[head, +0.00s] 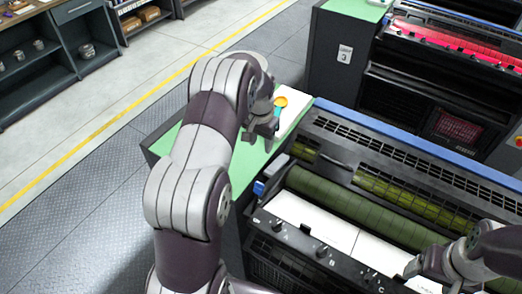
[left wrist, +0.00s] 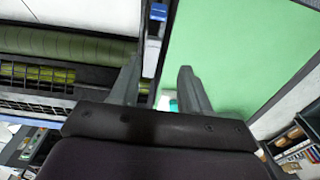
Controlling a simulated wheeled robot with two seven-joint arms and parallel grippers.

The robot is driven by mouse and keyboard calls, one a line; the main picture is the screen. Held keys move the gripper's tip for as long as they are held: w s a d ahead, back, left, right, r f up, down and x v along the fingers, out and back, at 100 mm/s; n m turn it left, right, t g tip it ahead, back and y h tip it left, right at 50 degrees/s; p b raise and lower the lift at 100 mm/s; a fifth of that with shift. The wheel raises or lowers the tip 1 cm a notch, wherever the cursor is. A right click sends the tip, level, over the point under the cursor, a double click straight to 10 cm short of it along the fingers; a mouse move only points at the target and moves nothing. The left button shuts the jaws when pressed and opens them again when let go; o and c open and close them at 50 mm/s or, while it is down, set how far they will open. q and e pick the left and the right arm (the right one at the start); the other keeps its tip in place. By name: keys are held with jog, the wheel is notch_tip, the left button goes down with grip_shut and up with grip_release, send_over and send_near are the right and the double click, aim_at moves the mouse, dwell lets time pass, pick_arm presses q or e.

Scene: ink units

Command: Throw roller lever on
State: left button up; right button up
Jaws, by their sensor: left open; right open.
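The likely roller lever is a blue-tipped handle (head: 259,187) at the left end of the ink unit's green rollers (head: 350,203). Its blue tip also shows at the top of the left wrist view (left wrist: 158,12), beyond my fingertips. My left gripper (head: 264,139) is above the green side surface, behind the lever in the head view and apart from it. Its two fingers (left wrist: 161,68) are spread, with nothing between them. My right gripper (head: 415,268) is over the front right of the unit, open, partly cut off by the frame edge.
Black knobs (head: 322,251) line the unit's front panel. A second unit with a red roller (head: 440,42) stands behind. Floor at left is clear.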

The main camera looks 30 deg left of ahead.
pick_arm(q)
notch_tip(320, 180, up, 10)
jog(key=p, duration=0.1)
jog(key=shift+s+f+p, duration=0.25)
jog(key=shift+s+p, duration=0.05)
pick_arm(e)
jog(key=shift+r, duration=0.3)
pick_arm(q)
jog(key=shift+d, duration=0.1)
